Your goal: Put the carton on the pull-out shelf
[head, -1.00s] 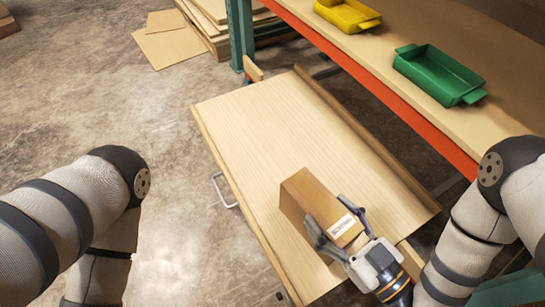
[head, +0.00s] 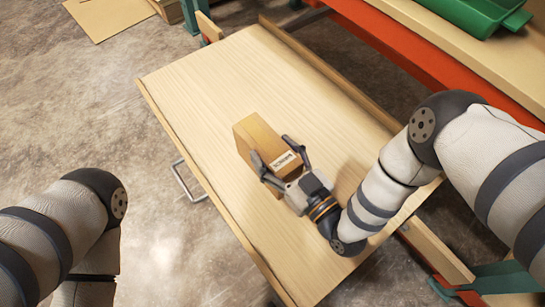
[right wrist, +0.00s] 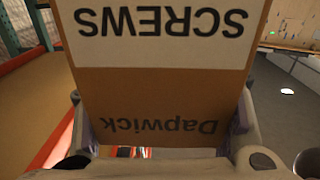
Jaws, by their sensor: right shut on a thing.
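The carton (head: 258,138) is a brown box with a white label. My right gripper (head: 273,152) is shut on it, one finger on each side. The carton is over the middle of the pull-out shelf (head: 215,85), a pale wooden board with raised edges; I cannot tell whether it touches the board. In the right wrist view the carton (right wrist: 160,90) fills the middle between the fingers of the right gripper (right wrist: 160,108), with "SCREWS" and "Dapwick" upside down. My left gripper is out of view; only its arm shows at the left.
A metal handle (head: 188,182) sticks out from the shelf's left edge. An orange beam (head: 405,50) and a higher worktop (head: 440,35) with a green bin (head: 485,12) run along the right. Flat cardboard (head: 108,15) lies on the floor at the back. Much of the shelf board is bare.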

